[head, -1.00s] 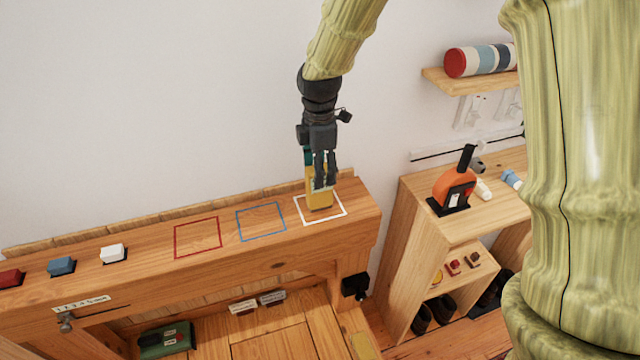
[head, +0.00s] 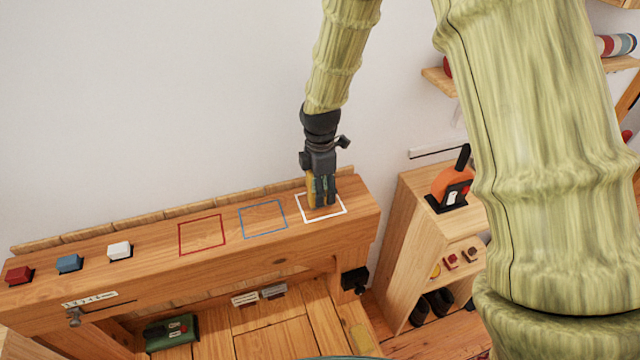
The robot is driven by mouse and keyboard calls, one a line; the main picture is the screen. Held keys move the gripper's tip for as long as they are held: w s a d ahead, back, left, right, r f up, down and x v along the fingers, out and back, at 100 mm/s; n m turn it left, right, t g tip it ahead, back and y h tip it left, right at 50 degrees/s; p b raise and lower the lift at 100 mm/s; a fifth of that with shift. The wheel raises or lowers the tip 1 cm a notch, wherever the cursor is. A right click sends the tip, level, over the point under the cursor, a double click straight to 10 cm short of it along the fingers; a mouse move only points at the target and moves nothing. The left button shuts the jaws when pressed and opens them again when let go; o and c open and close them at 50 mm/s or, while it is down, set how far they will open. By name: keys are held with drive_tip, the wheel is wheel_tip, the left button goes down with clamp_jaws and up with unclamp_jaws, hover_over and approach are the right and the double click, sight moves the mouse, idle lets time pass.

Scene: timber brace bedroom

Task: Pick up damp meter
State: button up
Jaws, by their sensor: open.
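The damp meter seems to be the yellow upright device (head: 311,188) standing in the white outlined square (head: 337,213) at the right end of the wooden beam. My gripper (head: 323,196) points down at it with its dark fingers low beside and in front of its body. The fingers are open and hide much of the device. I cannot tell whether they touch it.
The timber beam (head: 150,264) also bears a red outline (head: 202,235), a blue outline (head: 263,219), and red (head: 19,274), blue (head: 69,263) and white (head: 120,250) blocks. The wall is close behind. A wooden shelf unit (head: 405,235) with an orange device (head: 453,187) stands right.

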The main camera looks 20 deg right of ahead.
drive_tip(key=c, duration=1.2)
drive_tip(key=shift+r, duration=0.1)
